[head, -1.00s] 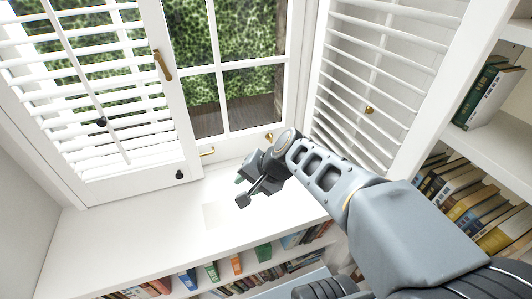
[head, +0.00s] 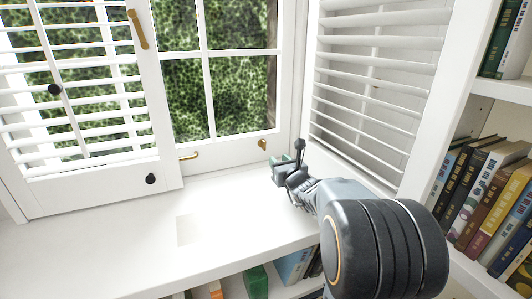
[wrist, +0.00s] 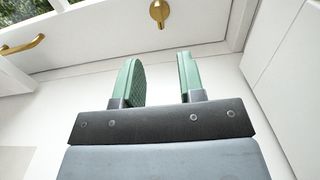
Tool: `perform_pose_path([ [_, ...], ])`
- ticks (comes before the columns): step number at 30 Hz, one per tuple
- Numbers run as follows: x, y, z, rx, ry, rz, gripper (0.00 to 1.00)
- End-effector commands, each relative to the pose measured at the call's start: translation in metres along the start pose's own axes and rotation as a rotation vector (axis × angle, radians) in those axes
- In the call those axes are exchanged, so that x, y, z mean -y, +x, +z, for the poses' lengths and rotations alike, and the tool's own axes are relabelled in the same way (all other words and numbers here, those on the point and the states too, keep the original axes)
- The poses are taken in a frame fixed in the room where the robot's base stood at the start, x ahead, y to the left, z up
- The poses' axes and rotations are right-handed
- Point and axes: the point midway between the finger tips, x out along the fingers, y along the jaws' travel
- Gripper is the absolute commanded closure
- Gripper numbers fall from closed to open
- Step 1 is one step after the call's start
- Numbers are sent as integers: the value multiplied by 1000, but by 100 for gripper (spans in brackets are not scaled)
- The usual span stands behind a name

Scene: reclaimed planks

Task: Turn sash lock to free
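A small brass fitting with a rounded plate, which looks like the sash lock (head: 262,144), sits on the white bottom rail of the window near its right end. It also shows in the wrist view (wrist: 159,11) at the top, partly cut off by the frame edge. My gripper (head: 285,170) is low over the sill, just below and to the right of this fitting. In the wrist view my gripper (wrist: 160,75) has its two green fingers apart with nothing between them. They point towards the fitting and do not touch it.
A brass pull handle (head: 188,156) is left of the fitting on the same rail. Another brass handle (head: 137,29) is on the left shutter (head: 85,110). The right shutter (head: 375,90) stands close beside my arm. Bookshelves (head: 490,160) are at right. The sill (head: 130,250) is clear.

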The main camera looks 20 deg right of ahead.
Motion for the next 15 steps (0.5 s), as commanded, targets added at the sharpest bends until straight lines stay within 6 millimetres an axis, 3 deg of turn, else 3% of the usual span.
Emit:
perform_pose_path([
  [15,-1,95,-2,-1,-1,2,64],
])
